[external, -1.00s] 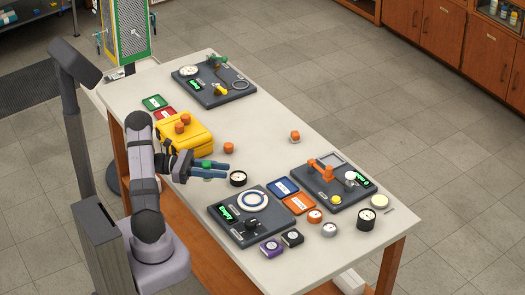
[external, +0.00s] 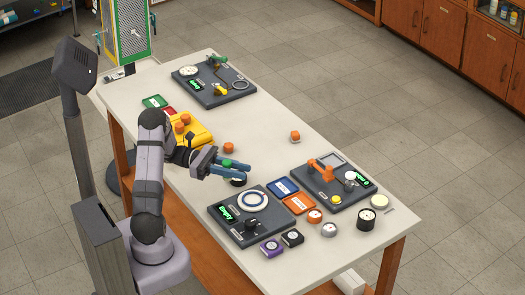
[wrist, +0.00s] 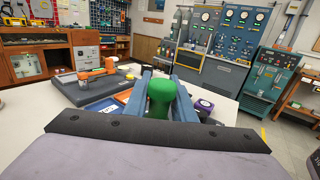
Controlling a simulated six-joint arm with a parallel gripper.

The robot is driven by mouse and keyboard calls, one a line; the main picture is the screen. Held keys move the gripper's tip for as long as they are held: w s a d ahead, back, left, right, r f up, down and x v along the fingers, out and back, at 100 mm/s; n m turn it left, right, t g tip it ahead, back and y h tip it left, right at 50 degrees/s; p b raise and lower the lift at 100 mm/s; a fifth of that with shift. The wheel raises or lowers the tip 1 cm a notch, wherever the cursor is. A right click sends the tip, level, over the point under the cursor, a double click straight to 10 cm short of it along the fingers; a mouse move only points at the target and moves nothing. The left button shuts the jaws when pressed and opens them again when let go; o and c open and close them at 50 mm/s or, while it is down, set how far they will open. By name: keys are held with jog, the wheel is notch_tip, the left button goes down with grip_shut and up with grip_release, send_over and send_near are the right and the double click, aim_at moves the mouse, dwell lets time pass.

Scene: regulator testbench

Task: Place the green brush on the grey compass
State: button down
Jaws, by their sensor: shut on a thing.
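My gripper (external: 246,173) is shut on the green brush (external: 227,163), which shows between the blue fingers. In the wrist view the brush (wrist: 160,98) has a rounded green end facing the camera; its far end is hidden. The gripper is above the table's left-middle part, over or near a black-rimmed gauge (external: 238,182) that it partly covers. The grey compass (external: 329,229) appears to be the small round grey thing near the right end of the table, beside an orange one (external: 315,216). It lies apart from the gripper, to the right and nearer the front.
A black gauge (external: 366,219) stands right of the compass. The table's back middle is mostly clear.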

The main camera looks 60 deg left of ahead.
jog(key=w+d+r+m+g+h, duration=0.25)
jog(key=d+g, duration=0.25)
jog(key=d, duration=1.2)
jog(key=w+d+r+m+g+h, duration=0.15)
jog(key=d+m+g, duration=0.25)
jog(key=d, duration=1.4)
jog(key=n+t+y, duration=0.4)
jog(key=n+t, duration=0.3)
jog(key=t, duration=0.2)
send_over(329, 230)
jog(key=w+d, duration=0.2)
jog(key=w, duration=0.2)
jog(key=f, duration=0.1)
jog(key=shift+s+d+f+p, duration=0.1)
jog(key=shift+f+p, duration=0.15)
jog(key=shift+f, duration=1.4)
jog(key=shift+s+a+f+p, duration=0.1)
jog(key=shift+f+p, duration=0.2)
jog(key=shift+f, duration=1.4)
jog(key=shift+s+d+f+p, duration=0.1)
jog(key=shift+f+p, duration=0.15)
jog(key=shift+f, duration=1.4)
jog(key=shift+f, duration=0.2)
jog(key=c, duration=1.5)
grip_release()
